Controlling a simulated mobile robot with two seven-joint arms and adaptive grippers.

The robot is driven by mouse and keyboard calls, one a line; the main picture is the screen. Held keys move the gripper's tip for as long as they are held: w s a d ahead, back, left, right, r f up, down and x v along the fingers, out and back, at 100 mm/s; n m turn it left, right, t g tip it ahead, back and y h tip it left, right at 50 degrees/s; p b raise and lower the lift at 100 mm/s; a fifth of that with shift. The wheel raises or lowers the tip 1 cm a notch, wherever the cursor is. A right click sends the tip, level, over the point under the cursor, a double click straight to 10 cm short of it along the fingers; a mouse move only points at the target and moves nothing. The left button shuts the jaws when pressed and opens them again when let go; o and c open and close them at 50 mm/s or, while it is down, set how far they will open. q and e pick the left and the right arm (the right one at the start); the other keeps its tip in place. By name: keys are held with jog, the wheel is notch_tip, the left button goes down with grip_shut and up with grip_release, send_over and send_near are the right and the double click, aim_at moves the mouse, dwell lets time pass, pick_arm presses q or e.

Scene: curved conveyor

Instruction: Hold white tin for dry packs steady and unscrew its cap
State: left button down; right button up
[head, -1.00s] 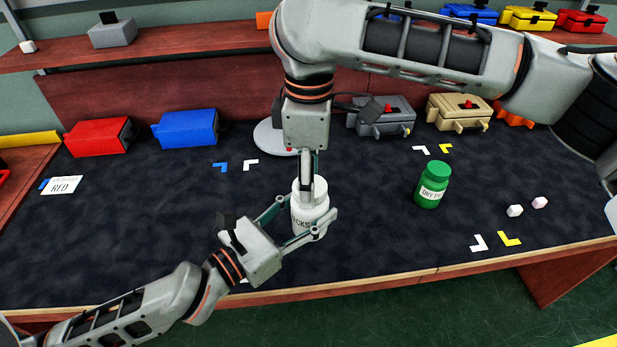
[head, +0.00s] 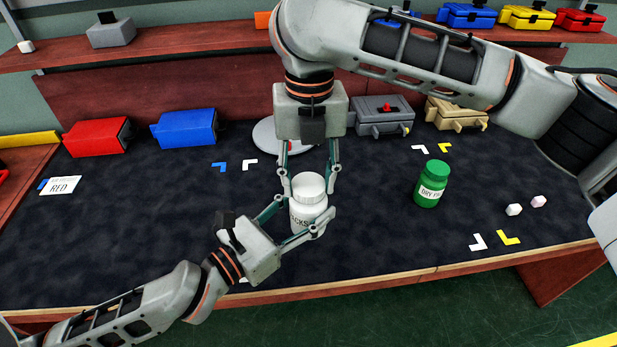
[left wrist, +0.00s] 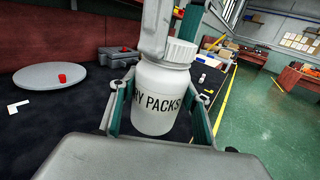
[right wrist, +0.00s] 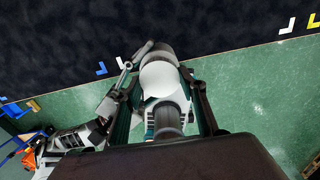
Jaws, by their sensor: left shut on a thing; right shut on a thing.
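The white tin for dry packs (head: 309,216) stands upright near the front of the dark mat, its label partly hidden by finger links. My left gripper (head: 303,222) is shut on its body from the lower left. In the left wrist view the tin (left wrist: 156,100) sits between the fingers with "Y PACKS" readable. Its white ribbed cap (left wrist: 181,50) is on top of the tin. My right gripper (head: 309,188) points down from above, shut on the cap, one finger on each side. In the right wrist view the cap's round top (right wrist: 159,79) lies between the fingers.
Red (head: 97,137) and blue (head: 184,129) boxes, a grey disc (head: 271,138) and toolboxes (head: 383,115) line the back. The mat left of the tin is mostly clear.

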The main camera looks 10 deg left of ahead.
jog(key=shift+w+d+r, duration=0.1)
jog(key=shift+w+r, duration=0.1)
dwell(0.6)
jog(key=shift+r, duration=0.9)
jog(key=shift+s, duration=0.1)
